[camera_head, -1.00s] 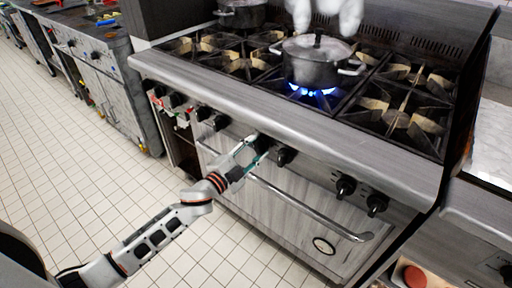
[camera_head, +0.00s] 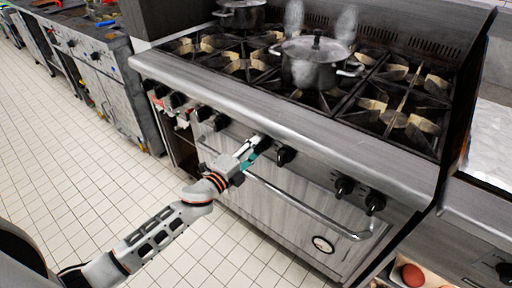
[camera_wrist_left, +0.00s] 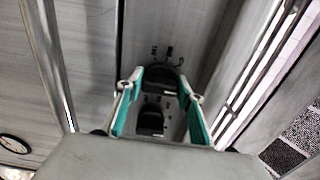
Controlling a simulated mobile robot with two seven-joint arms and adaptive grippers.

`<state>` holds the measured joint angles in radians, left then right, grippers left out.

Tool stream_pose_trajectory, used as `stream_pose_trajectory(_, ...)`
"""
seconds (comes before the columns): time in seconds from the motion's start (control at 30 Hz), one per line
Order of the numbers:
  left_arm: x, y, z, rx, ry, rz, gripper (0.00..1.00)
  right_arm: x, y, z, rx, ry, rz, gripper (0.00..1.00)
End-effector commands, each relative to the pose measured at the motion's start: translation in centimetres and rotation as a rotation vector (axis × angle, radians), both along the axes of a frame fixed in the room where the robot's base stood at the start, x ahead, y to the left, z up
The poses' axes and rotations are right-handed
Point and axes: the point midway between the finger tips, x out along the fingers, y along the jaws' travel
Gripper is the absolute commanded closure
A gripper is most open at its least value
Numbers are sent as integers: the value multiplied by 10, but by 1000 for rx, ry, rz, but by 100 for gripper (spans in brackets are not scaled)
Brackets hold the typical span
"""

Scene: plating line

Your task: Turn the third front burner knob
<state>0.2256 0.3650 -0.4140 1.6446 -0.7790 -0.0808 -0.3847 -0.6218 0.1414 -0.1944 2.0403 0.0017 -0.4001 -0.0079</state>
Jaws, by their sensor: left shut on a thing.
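The front panel of the stove (camera_head: 310,150) carries a row of black knobs. My left gripper (camera_head: 257,148) is at a knob (camera_head: 265,143) near the middle of the row and is shut on it, partly hiding it. Another black knob (camera_head: 285,155) sits just to the right, free of the gripper. In the left wrist view, the teal-padded fingers of the gripper (camera_wrist_left: 160,82) stand on either side of a dark knob (camera_wrist_left: 160,76), with another dark knob (camera_wrist_left: 150,120) showing between them. My right gripper is not in view.
A lidded steel pot (camera_head: 312,62) stands on the burner grates, with vapour above it and no flame visible beneath. An oven door handle (camera_head: 310,208) runs below the knobs. More knobs (camera_head: 345,186) lie to the right. The tiled floor (camera_head: 75,180) at left is clear.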

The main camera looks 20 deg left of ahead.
Motion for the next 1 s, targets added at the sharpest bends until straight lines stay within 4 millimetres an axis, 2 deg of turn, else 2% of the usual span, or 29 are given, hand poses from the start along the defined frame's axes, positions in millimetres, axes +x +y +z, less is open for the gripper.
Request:
stream_pose_trajectory(0.37,0,-1,1,6,-3,-1,85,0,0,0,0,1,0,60)
stream_pose_trajectory(0.4,0,-1,1,6,-3,-1,56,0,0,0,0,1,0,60)
stream_pose_trajectory(0.43,0,-1,1,6,-3,-1,48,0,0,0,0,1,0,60)
stream_pose_trajectory(0.8,-1,0,0,5,-2,0,48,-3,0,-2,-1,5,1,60)
stream_pose_trajectory(1.0,-22,8,-2,4,1,-1,48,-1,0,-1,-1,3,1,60)
